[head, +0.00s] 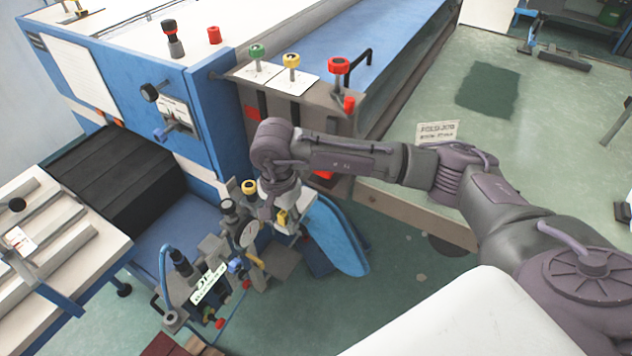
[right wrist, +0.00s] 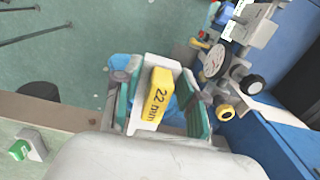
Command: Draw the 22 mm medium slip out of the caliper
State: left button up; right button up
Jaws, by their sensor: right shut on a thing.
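The yellow slip marked "22 mm" (right wrist: 159,93) stands between the teal fingers of my right gripper (right wrist: 160,105), with a white piece along its left side. My right gripper is shut on the slip. In the head view the right gripper (head: 280,207) points down from the wrist, and a little yellow of the slip (head: 282,217) shows at its fingers. The caliper with its round dial (head: 250,234) is just left of the gripper; its dial also shows in the right wrist view (right wrist: 214,62). Whether the slip still touches the caliper jaws is hidden. My left gripper is out of view.
A blue machine (head: 225,120) stands close behind the gripper. Green, yellow and red knobs sit on its ledge, the red knob (head: 339,64) near my forearm. A stand with a white label (head: 208,284) is in front at left.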

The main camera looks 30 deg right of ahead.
jog(key=shift+a, duration=0.1)
dwell(0.3)
jog(key=shift+r+p, duration=0.6)
jog(key=shift+r, duration=1.45)
